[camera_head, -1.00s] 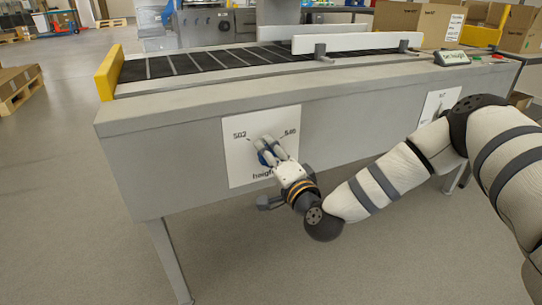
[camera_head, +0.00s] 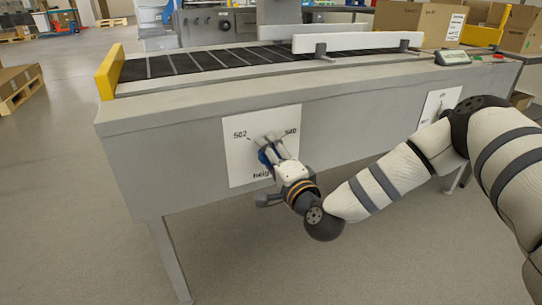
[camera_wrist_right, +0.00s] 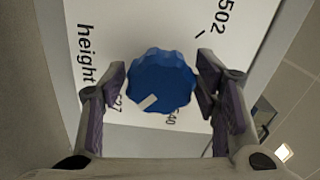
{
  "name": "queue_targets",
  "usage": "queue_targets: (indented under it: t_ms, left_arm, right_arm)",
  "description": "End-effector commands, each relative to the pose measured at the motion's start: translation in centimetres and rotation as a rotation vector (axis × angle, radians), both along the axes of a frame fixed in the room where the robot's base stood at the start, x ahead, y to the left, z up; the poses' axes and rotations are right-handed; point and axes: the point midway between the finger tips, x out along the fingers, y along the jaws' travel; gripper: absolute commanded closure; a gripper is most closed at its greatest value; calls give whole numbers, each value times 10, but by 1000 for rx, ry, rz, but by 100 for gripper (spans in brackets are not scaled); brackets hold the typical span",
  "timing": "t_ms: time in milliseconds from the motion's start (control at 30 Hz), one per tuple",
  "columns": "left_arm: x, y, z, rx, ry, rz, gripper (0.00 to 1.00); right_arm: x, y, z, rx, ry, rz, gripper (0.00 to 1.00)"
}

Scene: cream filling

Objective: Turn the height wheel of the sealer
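The height wheel (camera_wrist_right: 162,75) is a blue scalloped knob with a white pointer mark, on a white plate (camera_wrist_right: 175,22) printed "height", "502" and other numbers. In the head view the plate (camera_head: 237,155) is on the front of the sealer (camera_head: 170,160). My right gripper (camera_wrist_right: 162,82) has one finger on each side of the wheel, close against its rim, and looks shut on it. In the head view my right gripper (camera_head: 270,150) covers most of the wheel. My left gripper is not in view.
A second white plate (camera_head: 430,106) is further right on the front, partly behind my right arm. A dark conveyor belt (camera_head: 200,62) with white side guides (camera_head: 355,41) runs on top. A small display (camera_head: 453,57) and cardboard boxes (camera_head: 415,22) stand at the right.

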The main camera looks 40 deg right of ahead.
Motion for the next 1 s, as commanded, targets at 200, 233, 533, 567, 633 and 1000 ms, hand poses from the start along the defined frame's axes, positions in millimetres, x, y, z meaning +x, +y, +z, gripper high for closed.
queue_targets:
  t_ms: [200, 233, 533, 567, 633, 1000]
  left_arm:
    - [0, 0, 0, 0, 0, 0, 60]
    - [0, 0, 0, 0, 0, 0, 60]
    - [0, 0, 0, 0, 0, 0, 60]
    - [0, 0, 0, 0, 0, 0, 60]
    - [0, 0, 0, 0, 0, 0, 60]
    - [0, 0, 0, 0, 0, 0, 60]
  right_arm:
    - [0, -1, 0, -1, -1, -3, 31]
    - [0, -1, 0, -1, -1, -3, 31]
    - [-41, 9, 0, 2, 2, -2, 31]
    - [-49, 10, 0, 3, 2, -3, 31]
    - [-68, 15, 0, 3, 2, -2, 31]
    - [-117, 27, 1, 0, -1, -2, 31]
